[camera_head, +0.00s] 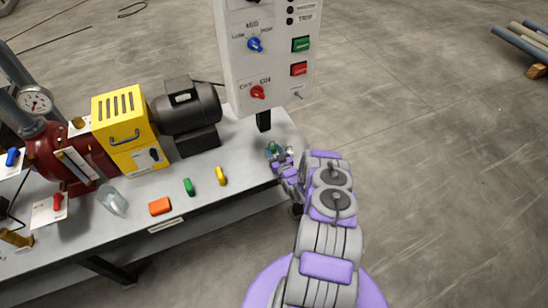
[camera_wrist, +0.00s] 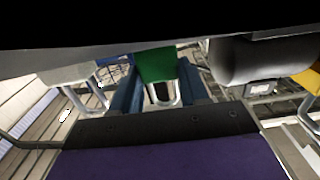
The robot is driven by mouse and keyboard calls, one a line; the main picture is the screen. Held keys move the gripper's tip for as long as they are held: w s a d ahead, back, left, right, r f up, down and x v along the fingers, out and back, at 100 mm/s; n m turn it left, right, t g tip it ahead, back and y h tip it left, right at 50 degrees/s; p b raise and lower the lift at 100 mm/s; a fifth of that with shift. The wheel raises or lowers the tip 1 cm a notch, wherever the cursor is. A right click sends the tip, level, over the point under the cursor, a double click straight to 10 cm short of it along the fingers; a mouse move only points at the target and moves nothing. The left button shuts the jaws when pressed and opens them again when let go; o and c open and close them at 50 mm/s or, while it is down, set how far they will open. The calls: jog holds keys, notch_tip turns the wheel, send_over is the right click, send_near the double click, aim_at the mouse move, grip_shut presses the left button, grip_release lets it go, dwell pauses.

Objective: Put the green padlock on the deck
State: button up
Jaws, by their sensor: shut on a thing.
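The green padlock (camera_wrist: 157,66) is between the two bluish fingers of my gripper (camera_wrist: 160,88) in the wrist view, with its silver shackle toward the camera. My gripper is shut on it. In the head view my gripper (camera_head: 277,153) is at the right end of the grey deck (camera_head: 240,145), by the panel post. Only a small green part of the padlock (camera_head: 272,148) shows there. I cannot tell whether the padlock touches the deck.
On the deck lie a small green item (camera_head: 189,187), a yellow one (camera_head: 220,176), an orange block (camera_head: 159,207) and a clear bottle-like item (camera_head: 113,200). A yellow housing (camera_head: 122,130), dark motor (camera_head: 187,107) and control panel (camera_head: 266,55) stand behind. Bare deck lies between the yellow item and my gripper.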

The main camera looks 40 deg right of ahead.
notch_tip(320, 180, down, 4)
jog(key=shift+r+b, duration=0.25)
jog(key=shift+b, duration=0.45)
jog(key=o, duration=1.1)
